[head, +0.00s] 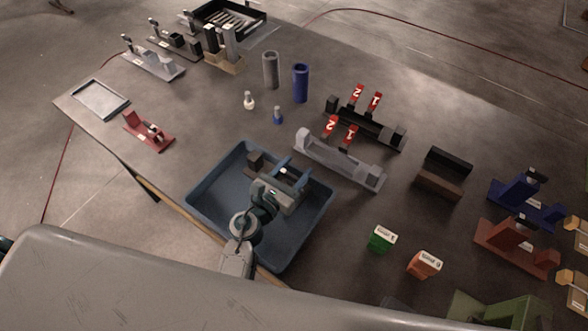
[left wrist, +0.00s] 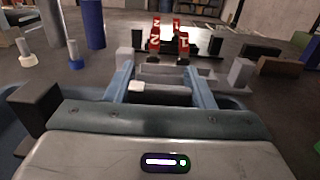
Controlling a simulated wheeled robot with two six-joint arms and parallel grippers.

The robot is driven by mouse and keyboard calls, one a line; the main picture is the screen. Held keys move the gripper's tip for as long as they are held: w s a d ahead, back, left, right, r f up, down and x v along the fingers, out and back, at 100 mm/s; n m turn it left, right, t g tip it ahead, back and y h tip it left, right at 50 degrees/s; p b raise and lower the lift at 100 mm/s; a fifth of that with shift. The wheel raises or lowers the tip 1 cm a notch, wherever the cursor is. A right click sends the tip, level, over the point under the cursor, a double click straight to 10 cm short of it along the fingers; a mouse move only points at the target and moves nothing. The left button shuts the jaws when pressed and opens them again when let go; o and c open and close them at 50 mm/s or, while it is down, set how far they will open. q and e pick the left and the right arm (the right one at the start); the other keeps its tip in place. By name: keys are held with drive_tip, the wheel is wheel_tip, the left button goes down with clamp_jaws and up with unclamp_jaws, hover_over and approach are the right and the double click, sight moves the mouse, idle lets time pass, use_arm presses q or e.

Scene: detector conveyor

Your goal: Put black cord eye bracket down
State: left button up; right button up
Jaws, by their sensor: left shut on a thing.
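The black cord eye bracket (head: 255,160) shows as a dark block beside my left gripper, over the blue tray (head: 206,180). In the left wrist view the dark block (left wrist: 36,106) is at the left, beyond the left finger. My left gripper (head: 291,171) is inside the tray's outline, its blue fingers apart and shut on the bracket. The palm hides most of the bracket, and I cannot tell whether it touches the tray floor. A small white spot lies between the fingers. My right gripper is not in view.
A grey fixture (head: 345,169) and a black fixture (head: 376,128) with red tags stand behind the tray. Grey (head: 270,70) and blue (head: 301,83) cylinders stand further back. Green (head: 381,239) and orange (head: 424,264) boxes are at the right.

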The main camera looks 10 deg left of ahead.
use_arm(q)
drive_tip(key=shift+f, duration=0.15)
drive_tip(key=o, duration=1.3)
drive_tip(key=shift+s+f, duration=0.1)
drive_tip(key=shift+r+p, duration=0.55)
drive_tip(key=shift+r, duration=0.05)
drive_tip(key=b+v, duration=0.4)
drive_tip(key=v, duration=0.6)
drive_tip(key=shift+s+a+f, duration=0.1)
drive_tip(key=shift+s+a, duration=0.1)
drive_tip(key=shift+s, duration=0.1)
drive_tip(key=shift+s+a+r, duration=0.2)
drive_tip(key=shift+s, duration=0.35)
